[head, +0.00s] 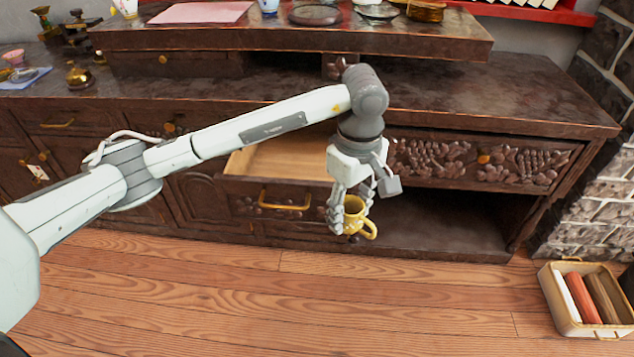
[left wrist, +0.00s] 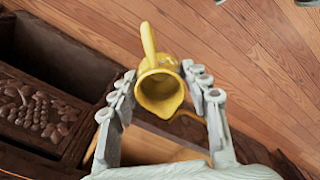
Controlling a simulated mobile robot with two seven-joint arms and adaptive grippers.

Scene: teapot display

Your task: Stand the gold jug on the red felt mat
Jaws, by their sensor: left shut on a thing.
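My left gripper (head: 347,220) is shut on the gold jug (head: 355,213), in front of the cabinet and above the floor. In the left wrist view the jug (left wrist: 160,92) sits between the two fingers of the gripper (left wrist: 162,85), its round mouth facing the camera and its handle pointing up in the picture. In the head view the handle is at the right of the jug, and the fingers hide part of its body. A flat pinkish-red mat (head: 200,12) lies on the raised top shelf at the back. My right gripper is not in view.
An open drawer (head: 275,160) with a gold handle juts out just left of and behind the gripper. Several cups and dishes stand on the raised shelf (head: 290,37) right of the mat. The lower counter (head: 480,95) is clear at right. A bin (head: 562,310) stands on the floor.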

